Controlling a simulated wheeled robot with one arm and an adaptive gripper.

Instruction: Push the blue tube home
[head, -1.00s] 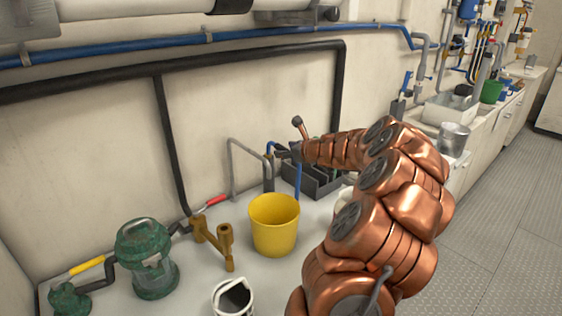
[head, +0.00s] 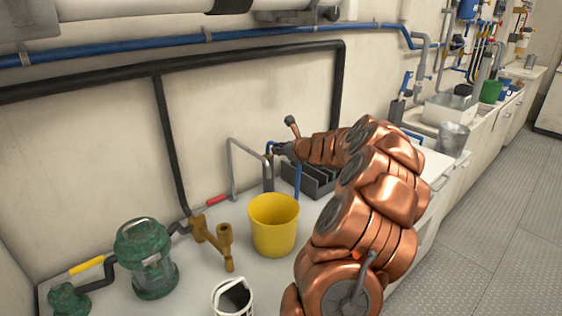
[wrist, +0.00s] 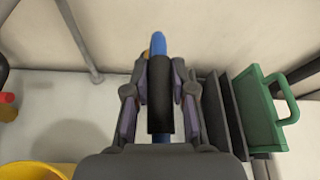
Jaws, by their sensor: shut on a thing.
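The blue tube (wrist: 158,44) shows in the wrist view, with a thick black sleeve (wrist: 159,105) on its near part. My gripper (wrist: 159,88) is shut on this sleeve, with one finger on each side. A small orange-brown bit (wrist: 146,54) shows just left of the tube's far end; its joint with the tube is hidden. In the head view my gripper (head: 281,148) is at the blue piece (head: 268,152) near the wall, above the bench. I cannot tell there how far the tube sits in any fitting.
A dark slotted rack (head: 318,183) stands close right of my gripper, with a green-handled plate (wrist: 257,112) in the wrist view. A grey bent pipe (head: 232,165) rises to the left. A yellow bucket (head: 273,226), brass fitting (head: 224,240) and green lantern (head: 146,262) stand nearer.

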